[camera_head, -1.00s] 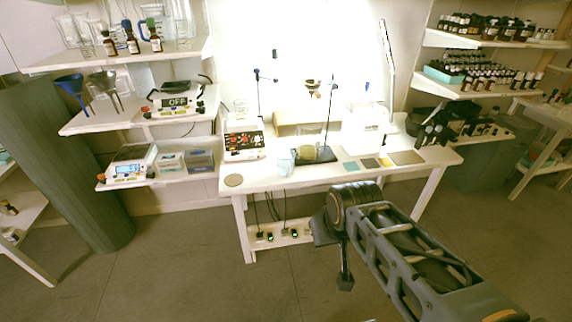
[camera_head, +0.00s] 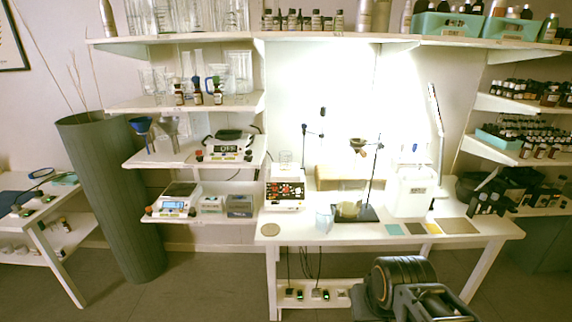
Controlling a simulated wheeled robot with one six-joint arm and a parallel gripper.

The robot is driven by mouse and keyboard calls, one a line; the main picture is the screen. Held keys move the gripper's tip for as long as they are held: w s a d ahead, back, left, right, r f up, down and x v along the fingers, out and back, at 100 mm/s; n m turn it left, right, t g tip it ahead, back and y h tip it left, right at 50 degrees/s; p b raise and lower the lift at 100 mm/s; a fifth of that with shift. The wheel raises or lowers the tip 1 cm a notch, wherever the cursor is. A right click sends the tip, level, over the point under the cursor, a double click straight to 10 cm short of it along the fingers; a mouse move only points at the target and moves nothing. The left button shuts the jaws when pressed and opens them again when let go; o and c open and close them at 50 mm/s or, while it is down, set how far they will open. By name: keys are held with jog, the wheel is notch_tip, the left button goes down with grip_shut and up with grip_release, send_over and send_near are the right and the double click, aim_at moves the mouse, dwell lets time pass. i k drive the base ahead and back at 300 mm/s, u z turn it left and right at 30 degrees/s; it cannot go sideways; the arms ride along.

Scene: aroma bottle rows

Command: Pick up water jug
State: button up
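I cannot tell for sure which vessel is the water jug. A small clear, bluish vessel (camera_head: 325,219) stands on the white table near its front edge. A larger white, translucent container (camera_head: 411,192) stands at the table's back right. A clear vessel with a blue handle (camera_head: 212,88) is on the shelf at upper left, partly behind small brown bottles. My arm shows at the bottom right, in front of and below the table. The fingers of my gripper are not visible.
The white table (camera_head: 300,232) also holds a stirrer-like device (camera_head: 285,190), a stand with a dark base (camera_head: 356,214) and flat coloured squares. Shelves of glassware, scales and bottles flank it. A tall green bin (camera_head: 112,200) stands left.

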aim_at(324, 218)
jog(key=k, duration=0.55)
jog(key=z, duration=0.35)
jog(key=i, duration=1.4)
jog(key=u, duration=1.25)
jog(key=i, duration=0.45)
jog(key=u, duration=0.45)
